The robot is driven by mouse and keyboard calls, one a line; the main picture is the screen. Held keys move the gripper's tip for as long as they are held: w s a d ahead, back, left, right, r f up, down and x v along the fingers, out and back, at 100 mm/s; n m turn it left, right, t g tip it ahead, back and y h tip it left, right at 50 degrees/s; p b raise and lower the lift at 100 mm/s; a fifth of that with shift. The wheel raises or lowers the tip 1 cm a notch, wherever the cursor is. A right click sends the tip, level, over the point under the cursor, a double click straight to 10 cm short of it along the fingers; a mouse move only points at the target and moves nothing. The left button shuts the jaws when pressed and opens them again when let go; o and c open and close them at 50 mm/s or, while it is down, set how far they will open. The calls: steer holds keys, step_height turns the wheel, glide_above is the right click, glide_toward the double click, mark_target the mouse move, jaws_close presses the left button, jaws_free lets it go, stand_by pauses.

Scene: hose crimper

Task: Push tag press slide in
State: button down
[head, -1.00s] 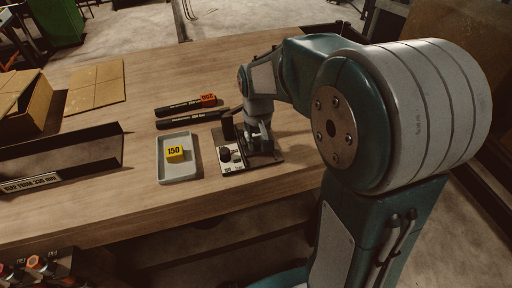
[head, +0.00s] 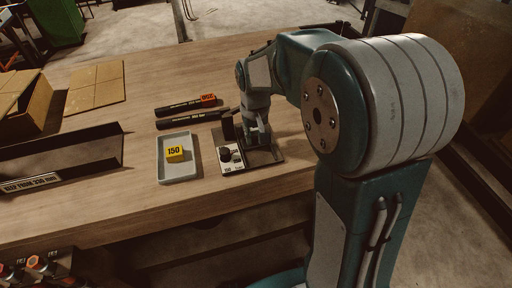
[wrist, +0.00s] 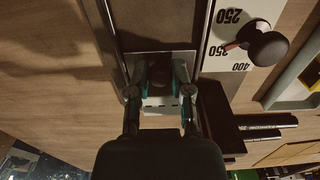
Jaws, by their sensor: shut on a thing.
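The tag press lies on the wooden bench, with a dark base plate (head: 267,158) and a white dial panel (head: 232,166) along its left side. A black block (head: 228,126) stands at its back. In the wrist view the panel (wrist: 225,55) shows 250, 350 and 400 beside a black knob (wrist: 268,47). My gripper (head: 257,141) is low over the press. In the wrist view its fingers (wrist: 160,80) are closed around a small dark piece, apparently the slide's grip, above a pale metal plate (wrist: 158,103). The fingers hide most of that piece.
A grey tray (head: 161,174) left of the press holds a yellow 150 tag (head: 174,154). Two black hoses lie behind, one with an orange 250 tag (head: 208,99). A long dark holder (head: 75,155) and cardboard (head: 96,86) are at left. Bench behind the hoses is clear.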

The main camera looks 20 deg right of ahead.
steer(key=shift+w, duration=0.75)
jaws_free()
steer(key=shift+r, duration=0.2)
stand_by(0.5)
step_height(320, 180, up, 9)
steer(key=shift+f, duration=0.15)
stand_by(1.1)
stand_by(0.3)
